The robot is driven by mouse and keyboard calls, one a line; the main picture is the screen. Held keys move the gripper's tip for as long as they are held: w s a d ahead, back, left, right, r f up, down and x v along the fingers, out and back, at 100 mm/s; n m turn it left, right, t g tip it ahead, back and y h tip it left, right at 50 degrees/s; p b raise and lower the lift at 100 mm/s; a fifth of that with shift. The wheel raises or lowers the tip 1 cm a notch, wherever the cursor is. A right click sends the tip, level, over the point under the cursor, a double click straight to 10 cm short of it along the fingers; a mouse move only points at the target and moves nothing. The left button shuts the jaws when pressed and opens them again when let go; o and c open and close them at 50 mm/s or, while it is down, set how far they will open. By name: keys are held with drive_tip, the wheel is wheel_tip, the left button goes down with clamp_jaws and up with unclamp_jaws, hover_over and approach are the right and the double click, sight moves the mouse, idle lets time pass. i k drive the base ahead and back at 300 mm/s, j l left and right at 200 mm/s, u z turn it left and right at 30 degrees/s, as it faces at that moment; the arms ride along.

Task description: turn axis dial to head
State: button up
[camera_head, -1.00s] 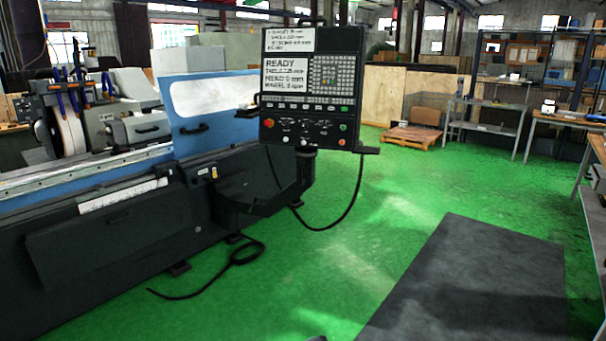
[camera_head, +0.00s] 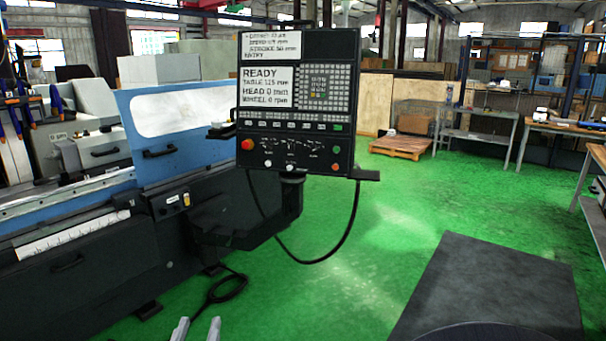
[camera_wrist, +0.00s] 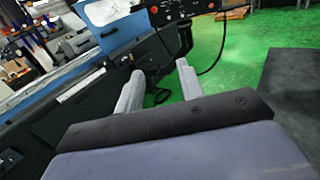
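The control panel (camera_head: 296,104) of the grinder stands upright on its arm near the middle of the head view. Its screen reads READY, with table, head and wheel lines. A row of small dials (camera_head: 290,145) lies below the keys, between a red button and a green one; which of them is the axis dial is too small to tell. My gripper (camera_head: 197,329) shows at the bottom edge, well below and left of the panel. In the wrist view my gripper (camera_wrist: 158,80) is open and empty, its two fingers apart. The panel's lower part (camera_wrist: 170,12) shows at the top there.
The grinder bed (camera_head: 80,235) and its blue door (camera_head: 165,125) are on the left. A cable (camera_head: 330,255) hangs below the panel. The floor in front of the panel is clear.

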sight(290, 148)
drive_tip(key=i+z, duration=0.1)
drive_tip(key=i, duration=0.4)
drive_tip(key=i+j+z, duration=0.1)
drive_tip(key=i, duration=0.35)
drive_tip(key=i+j+z, duration=0.1)
drive_tip(key=i, duration=0.4)
drive_tip(key=i+j+z, duration=0.1)
drive_tip(key=i, duration=0.4)
drive_tip(key=i+j+z, duration=0.1)
drive_tip(key=i+j, duration=0.15)
drive_tip(key=i, duration=0.2)
drive_tip(key=i+j, duration=0.2)
drive_tip(key=i, duration=0.25)
drive_tip(key=z, duration=0.05)
